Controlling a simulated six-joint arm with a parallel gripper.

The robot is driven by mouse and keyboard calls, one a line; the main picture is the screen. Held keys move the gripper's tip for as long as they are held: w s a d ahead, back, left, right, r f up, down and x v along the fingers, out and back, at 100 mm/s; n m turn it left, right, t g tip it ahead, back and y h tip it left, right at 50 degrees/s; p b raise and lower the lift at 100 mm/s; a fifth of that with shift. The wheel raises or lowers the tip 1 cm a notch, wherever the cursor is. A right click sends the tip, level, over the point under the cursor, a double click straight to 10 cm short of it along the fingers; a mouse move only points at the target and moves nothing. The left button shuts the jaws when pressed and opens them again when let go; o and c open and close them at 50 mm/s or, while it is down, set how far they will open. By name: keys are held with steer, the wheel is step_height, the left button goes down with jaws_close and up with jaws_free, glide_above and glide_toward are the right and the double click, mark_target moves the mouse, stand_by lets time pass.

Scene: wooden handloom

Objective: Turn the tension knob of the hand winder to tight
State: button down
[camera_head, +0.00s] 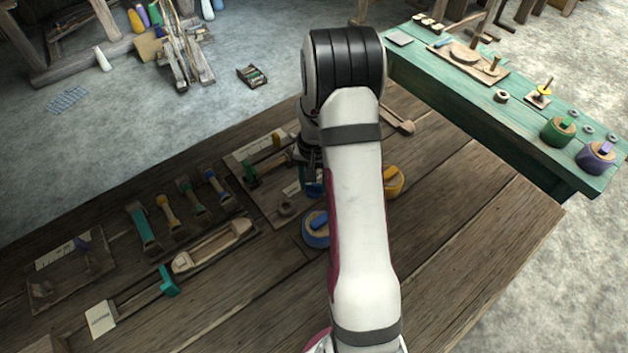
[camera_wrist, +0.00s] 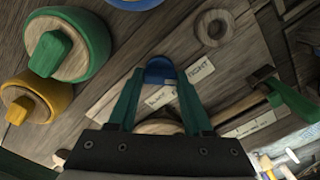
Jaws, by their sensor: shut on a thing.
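My gripper (camera_wrist: 160,80) reaches down to the hand winder, its two green fingers closing around a blue knob (camera_wrist: 160,70). In the head view, my gripper (camera_head: 311,180) is partly hidden by my arm, with a bit of the blue knob (camera_head: 314,189) showing below it. A pale label reading TIGHT (camera_wrist: 200,70) lies just right of the fingertips in the wrist view. Another pale label between the fingers is partly covered and hard to read. The winder's wooden board (camera_head: 262,197) lies on the dark table. The knob's lower part and its pointing direction are hidden.
A ring (camera_wrist: 214,28) and a green-handled part (camera_wrist: 290,100) lie right.

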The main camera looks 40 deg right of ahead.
mark_target(314, 185)
steer(key=shift+n, duration=0.6)
steer(key=shift+c, duration=1.6)
jaws_free()
step_height(314, 185, up, 16)
steer(key=shift+f, duration=0.1)
